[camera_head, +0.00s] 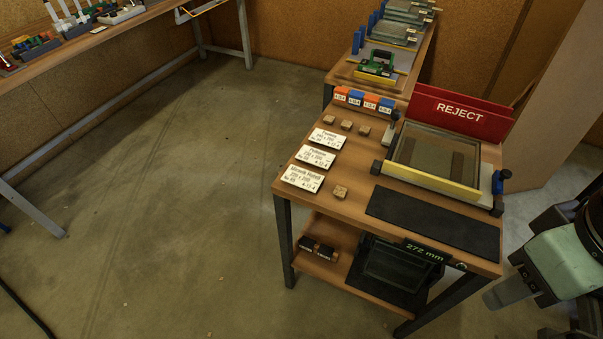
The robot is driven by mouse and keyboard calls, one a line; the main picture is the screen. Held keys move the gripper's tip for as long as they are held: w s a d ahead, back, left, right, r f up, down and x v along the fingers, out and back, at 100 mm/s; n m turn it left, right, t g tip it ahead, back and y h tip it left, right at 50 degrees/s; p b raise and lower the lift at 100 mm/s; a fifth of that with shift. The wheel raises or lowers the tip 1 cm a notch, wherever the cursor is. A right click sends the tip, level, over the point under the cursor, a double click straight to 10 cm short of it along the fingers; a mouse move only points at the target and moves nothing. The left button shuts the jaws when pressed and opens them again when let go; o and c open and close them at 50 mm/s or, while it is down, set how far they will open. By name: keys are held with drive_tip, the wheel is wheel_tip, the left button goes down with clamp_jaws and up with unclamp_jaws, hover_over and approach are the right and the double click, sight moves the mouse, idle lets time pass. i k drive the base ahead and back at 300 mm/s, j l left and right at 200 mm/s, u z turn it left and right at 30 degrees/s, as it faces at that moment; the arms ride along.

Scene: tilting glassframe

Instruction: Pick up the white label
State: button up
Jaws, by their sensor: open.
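Three white labels with black print lie flat in a row at the left edge of the wooden table: a far one (327,139), a middle one (316,157) and a near one (302,178). They lie apart from one another, and nothing covers them. Part of my arm shows at the right edge, beyond the table's right side and well away from the labels.
Small wooden blocks (340,192) lie near the labels. A yellow-edged glass frame (432,181), a red REJECT bin (460,112) and a dark mat (432,219) fill the right side. Orange and blue blocks (356,97) stand behind. The floor left of the table is clear.

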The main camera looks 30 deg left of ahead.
sight(315, 157)
drive_tip(key=u, duration=0.65)
drive_tip(key=i+u, duration=0.15)
drive_tip(key=u, duration=0.25)
drive_tip(key=i+u, duration=0.1)
drive_tip(key=u, duration=0.3)
drive_tip(key=i+l+u, duration=0.1)
drive_tip(key=u, duration=0.3)
drive_tip(key=i+l+u, duration=0.1)
drive_tip(key=u, duration=0.3)
drive_tip(key=l, duration=0.25)
drive_tip(key=i, duration=0.05)
